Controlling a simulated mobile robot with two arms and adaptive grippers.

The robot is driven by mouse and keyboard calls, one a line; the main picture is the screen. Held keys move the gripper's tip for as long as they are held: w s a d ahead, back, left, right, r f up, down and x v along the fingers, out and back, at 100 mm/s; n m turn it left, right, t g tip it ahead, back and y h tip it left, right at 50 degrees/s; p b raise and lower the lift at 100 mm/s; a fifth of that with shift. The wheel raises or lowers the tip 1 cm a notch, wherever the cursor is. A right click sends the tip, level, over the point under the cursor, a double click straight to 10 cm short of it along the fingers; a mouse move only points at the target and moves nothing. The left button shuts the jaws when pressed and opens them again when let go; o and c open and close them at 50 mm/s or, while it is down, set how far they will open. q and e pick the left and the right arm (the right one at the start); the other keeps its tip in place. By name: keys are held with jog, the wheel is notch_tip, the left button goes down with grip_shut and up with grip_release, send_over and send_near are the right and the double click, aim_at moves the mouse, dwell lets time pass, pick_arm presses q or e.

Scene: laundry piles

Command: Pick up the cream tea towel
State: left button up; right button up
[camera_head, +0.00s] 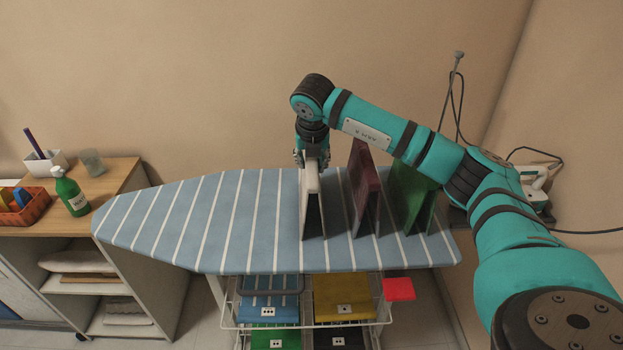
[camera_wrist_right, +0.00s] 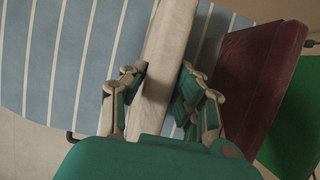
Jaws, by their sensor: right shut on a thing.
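The cream tea towel (camera_head: 311,203) stands upright, folded like a tent, on the blue striped ironing board (camera_head: 215,216). My right gripper (camera_head: 312,158) comes down over its top edge and is shut on it. In the right wrist view the cream towel (camera_wrist_right: 165,65) runs between the two fingers of the right gripper (camera_wrist_right: 160,98), with the board (camera_wrist_right: 62,60) beneath. The towel's lower edge appears to be at the board's surface; I cannot tell whether it touches. My left gripper is not in view.
A maroon folded cloth (camera_head: 364,187) and a green one (camera_head: 412,195) stand upright close to the right. The board's left half is clear. A wire rack (camera_head: 232,322) with folded cloths is below. A wooden side table (camera_head: 112,184) with a green bottle (camera_head: 70,192) stands left.

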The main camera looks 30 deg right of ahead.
grip_shut()
